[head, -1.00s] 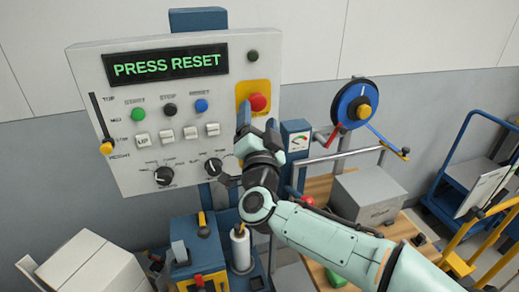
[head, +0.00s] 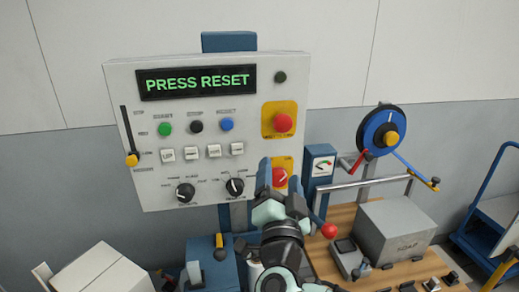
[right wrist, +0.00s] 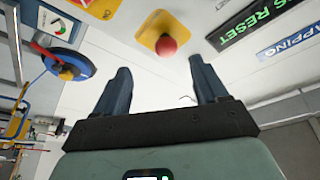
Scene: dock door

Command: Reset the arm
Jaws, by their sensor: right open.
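The grey control panel (head: 205,185) hangs on the wall, and its display (head: 197,82) reads PRESS RESET in green. Below the display are a green button (head: 165,129), a black button (head: 196,127) and a blue button (head: 227,125) with a label that looks like RESET. A red mushroom button (head: 284,123) on a yellow plate is at the right; it also shows in the right wrist view (right wrist: 166,45). My right gripper (head: 279,187) is open and empty, in front of the panel's lower right, overlapping a red knob (head: 280,177) on yellow. My left gripper is not in view.
A slider (head: 131,158), white keys and two black dials (head: 185,192) are on the panel. A gauge box (head: 319,170) and a blue reel (head: 381,132) stand to the right. A grey box (head: 397,228) sits on the wooden bench. A white carton (head: 95,275) is lower left.

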